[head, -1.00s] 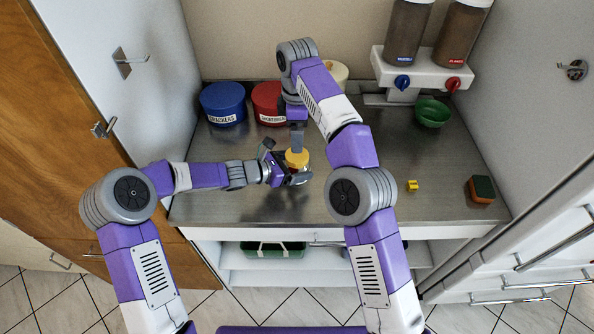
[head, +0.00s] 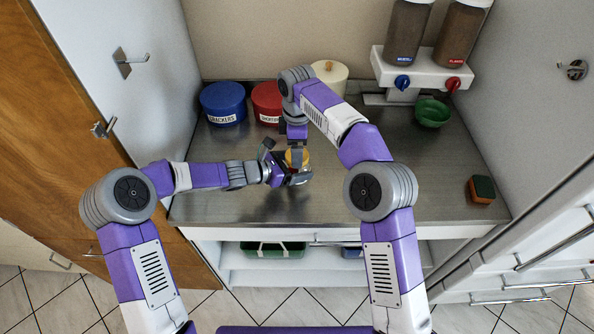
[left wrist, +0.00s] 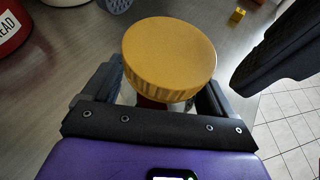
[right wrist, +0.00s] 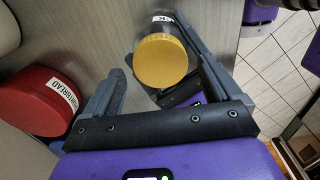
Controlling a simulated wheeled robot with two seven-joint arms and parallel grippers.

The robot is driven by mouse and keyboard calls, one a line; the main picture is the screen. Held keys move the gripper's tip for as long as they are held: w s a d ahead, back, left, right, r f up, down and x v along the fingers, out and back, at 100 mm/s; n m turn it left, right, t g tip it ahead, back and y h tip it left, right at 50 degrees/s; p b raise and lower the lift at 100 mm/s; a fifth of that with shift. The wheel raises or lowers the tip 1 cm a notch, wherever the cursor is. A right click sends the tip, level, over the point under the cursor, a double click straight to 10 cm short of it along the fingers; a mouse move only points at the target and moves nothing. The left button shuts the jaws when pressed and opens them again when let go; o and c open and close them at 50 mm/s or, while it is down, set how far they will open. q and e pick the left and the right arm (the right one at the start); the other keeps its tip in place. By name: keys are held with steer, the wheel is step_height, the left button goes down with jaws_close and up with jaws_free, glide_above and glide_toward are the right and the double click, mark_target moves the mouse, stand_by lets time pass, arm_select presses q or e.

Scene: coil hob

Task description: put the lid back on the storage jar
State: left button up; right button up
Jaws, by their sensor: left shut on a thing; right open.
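The storage jar (right wrist: 172,24) is dark with a white label, whose full text I cannot read. My left gripper (head: 289,166) is shut on it and holds it above the counter. The round orange-yellow lid (left wrist: 168,52) is on top of the jar; it also shows in the head view (head: 297,158) and the right wrist view (right wrist: 160,61). I cannot tell whether it is fully seated. My right gripper (head: 297,148) is open just above the lid, its fingers apart on either side in the right wrist view. The lid hides most of the jar.
A blue tub (head: 223,104), a red tub (head: 267,100) and a cream tub (head: 331,76) stand at the back. A dispenser rack (head: 423,68), a green bowl (head: 432,112) and a sponge (head: 481,189) are at the right. The front-left counter is clear.

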steer(key=shift+f, duration=0.9)
steer(key=c, duration=1.1)
steer(key=m, duration=0.3)
steer(key=o, duration=1.2)
steer(key=shift+s, duration=0.1)
steer(key=shift+c, duration=0.2)
